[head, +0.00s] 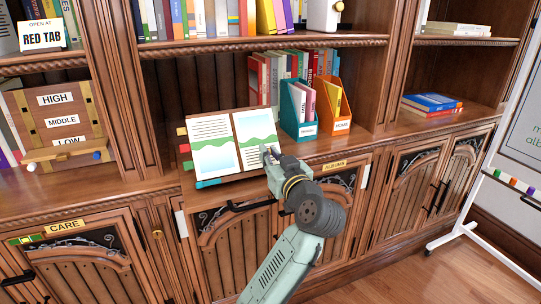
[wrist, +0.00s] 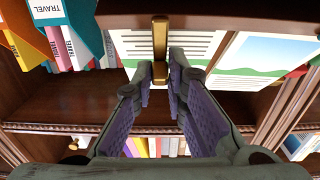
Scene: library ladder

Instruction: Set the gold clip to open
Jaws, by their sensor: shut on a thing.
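The gold clip (wrist: 160,38) is a narrow bar at the edge of the open book's page in the wrist view. My gripper (wrist: 160,75) is shut on the end of the clip, with one fingertip on each side of it. In the head view my gripper (head: 270,154) is at the right edge of the open book (head: 213,150) and hides most of the clip there. The book leans on the cabinet ledge, with printed text and green landscape pictures on its pages.
Colored tabs (head: 184,148) stick out at the book's left. A teal holder (head: 291,118) and an orange holder (head: 332,118) stand just right of the book. A wooden lever board (head: 75,118) marked HIGH, MIDDLE and LOW is at left. Floor is free at lower right.

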